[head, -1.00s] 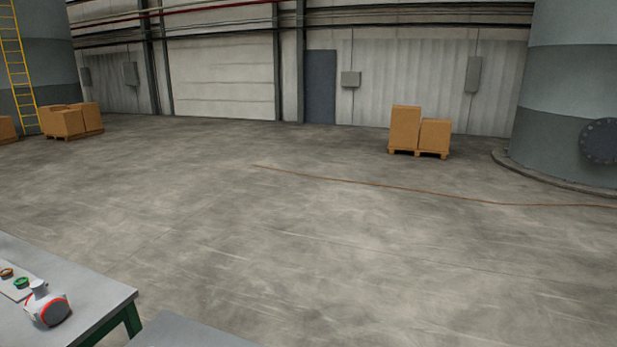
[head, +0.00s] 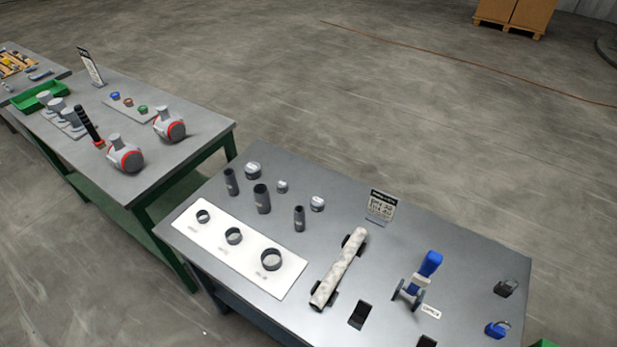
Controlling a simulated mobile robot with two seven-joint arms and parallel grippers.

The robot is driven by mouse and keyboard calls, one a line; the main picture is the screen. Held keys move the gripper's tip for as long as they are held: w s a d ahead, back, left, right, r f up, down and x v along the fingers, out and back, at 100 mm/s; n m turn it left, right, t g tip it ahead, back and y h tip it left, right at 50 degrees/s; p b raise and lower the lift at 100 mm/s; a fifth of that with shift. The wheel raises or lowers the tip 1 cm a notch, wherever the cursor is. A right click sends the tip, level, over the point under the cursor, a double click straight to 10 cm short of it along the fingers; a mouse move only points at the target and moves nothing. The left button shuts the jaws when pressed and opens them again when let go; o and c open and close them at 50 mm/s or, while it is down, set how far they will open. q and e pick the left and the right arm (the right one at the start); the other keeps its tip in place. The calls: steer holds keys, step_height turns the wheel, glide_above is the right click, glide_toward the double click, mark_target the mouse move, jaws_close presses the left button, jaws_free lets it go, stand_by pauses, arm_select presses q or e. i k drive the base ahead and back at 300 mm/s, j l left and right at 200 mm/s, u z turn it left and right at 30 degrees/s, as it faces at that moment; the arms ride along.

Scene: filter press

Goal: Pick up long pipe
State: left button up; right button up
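A long pipe (head: 340,266), pale and mottled white-grey, lies on the near grey table (head: 460,245) in the head view. It rests on dark supports, one near each end, and runs from lower left to upper right. Nothing covers it. Neither of my grippers is in view.
Left of the pipe is a white board (head: 213,270) with several dark rings. Dark cylinders (head: 262,198) stand behind it. A small sign (head: 380,207) stands behind the pipe. A blue-handled tool (head: 428,266) is to the right. A second table (head: 200,150) holds red-ringed grey fittings (head: 126,155).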

mark_target(329, 284)
steer(key=z, duration=0.2)
steer(key=i+l+u, duration=0.2)
steer(key=k+l, duration=0.15)
steer(key=k, duration=0.15)
steer(key=l+u, duration=0.25)
steer(key=l, duration=0.85)
